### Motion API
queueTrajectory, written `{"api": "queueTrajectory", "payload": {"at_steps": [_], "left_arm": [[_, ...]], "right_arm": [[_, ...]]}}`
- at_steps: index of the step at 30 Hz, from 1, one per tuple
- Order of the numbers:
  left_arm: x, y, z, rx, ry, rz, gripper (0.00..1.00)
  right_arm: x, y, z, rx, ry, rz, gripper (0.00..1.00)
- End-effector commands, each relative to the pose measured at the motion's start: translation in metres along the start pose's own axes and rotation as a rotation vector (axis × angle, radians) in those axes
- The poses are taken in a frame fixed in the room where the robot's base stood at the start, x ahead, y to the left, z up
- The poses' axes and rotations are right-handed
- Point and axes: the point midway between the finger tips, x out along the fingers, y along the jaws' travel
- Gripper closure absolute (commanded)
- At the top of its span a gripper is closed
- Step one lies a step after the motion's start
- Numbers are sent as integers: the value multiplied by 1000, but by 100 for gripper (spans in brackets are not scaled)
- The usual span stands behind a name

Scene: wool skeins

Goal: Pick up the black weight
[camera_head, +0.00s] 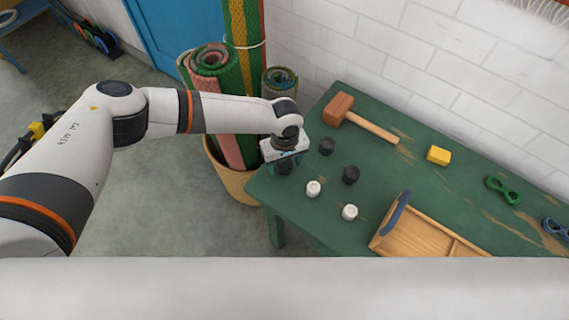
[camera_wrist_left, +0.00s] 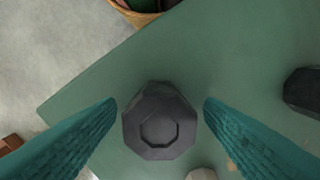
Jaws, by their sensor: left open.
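A black weight (camera_wrist_left: 159,122) with an octagonal top stands on the green table near its left end. In the head view this weight (camera_head: 284,168) is mostly hidden under my left gripper (camera_head: 285,160). In the left wrist view the two teal fingers of that gripper (camera_wrist_left: 161,103) are open, one on each side of the weight, with a small gap visible on both sides. Two more black weights (camera_head: 326,146) (camera_head: 351,175) stand to its right; a dark one (camera_wrist_left: 303,90) shows at the wrist view's right edge. My right gripper is not in view.
Two white weights (camera_head: 313,188) (camera_head: 349,212) stand nearby on the green table (camera_head: 415,180). A basket (camera_head: 232,182) of rolled mats stands beside the table's left end.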

Motion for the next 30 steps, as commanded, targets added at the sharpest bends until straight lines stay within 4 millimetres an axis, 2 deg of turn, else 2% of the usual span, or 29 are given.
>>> {"api": "queueTrajectory", "payload": {"at_steps": [2,13,22,26,30], "left_arm": [[0,0,0,0,0,0,39],[0,0,0,-1,0,0,99],[-7,0,1,-1,-1,-1,99],[-27,-1,1,-1,-1,-3,99],[-56,-1,1,0,-1,-5,99]], "right_arm": [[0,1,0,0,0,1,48],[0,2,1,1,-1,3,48],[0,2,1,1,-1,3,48],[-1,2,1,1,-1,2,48],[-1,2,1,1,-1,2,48]]}}
